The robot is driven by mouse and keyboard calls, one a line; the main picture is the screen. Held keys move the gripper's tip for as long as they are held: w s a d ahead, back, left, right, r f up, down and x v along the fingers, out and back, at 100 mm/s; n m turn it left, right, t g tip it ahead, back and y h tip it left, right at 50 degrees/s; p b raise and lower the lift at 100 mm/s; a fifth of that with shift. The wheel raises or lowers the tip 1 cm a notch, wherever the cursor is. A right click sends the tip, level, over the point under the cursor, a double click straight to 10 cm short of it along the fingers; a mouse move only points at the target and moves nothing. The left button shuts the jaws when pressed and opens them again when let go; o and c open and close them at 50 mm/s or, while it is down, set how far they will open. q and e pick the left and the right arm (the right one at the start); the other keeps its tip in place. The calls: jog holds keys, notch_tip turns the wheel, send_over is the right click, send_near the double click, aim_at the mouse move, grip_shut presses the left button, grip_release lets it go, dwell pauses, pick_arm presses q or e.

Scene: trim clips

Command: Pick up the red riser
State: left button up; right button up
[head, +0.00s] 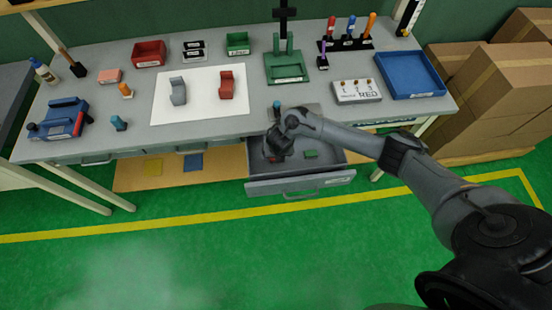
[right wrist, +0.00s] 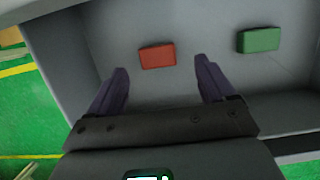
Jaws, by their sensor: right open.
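The red riser (right wrist: 157,56) is a small red block lying flat on the floor of the open drawer (head: 300,186). In the right wrist view it lies just beyond my right gripper (right wrist: 162,76), roughly centred between the two fingertips. That gripper is open and empty, and its fingers point down into the drawer. In the head view my right gripper (head: 277,152) is over the left part of the drawer and largely hides the riser. My left gripper is not in view.
A green block (right wrist: 258,40) lies in the drawer to the right of the red one, also in the head view (head: 311,154). The drawer walls stand close around the gripper. The grey workbench above holds bins, a white mat (head: 200,112) and a blue tray (head: 412,94).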

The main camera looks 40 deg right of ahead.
jog(key=shift+a+b+x, duration=0.2)
jog(key=shift+b+x, duration=0.4)
jog(key=shift+x, duration=1.65)
jog(key=shift+c, duration=0.2)
jog(key=c, duration=1.1)
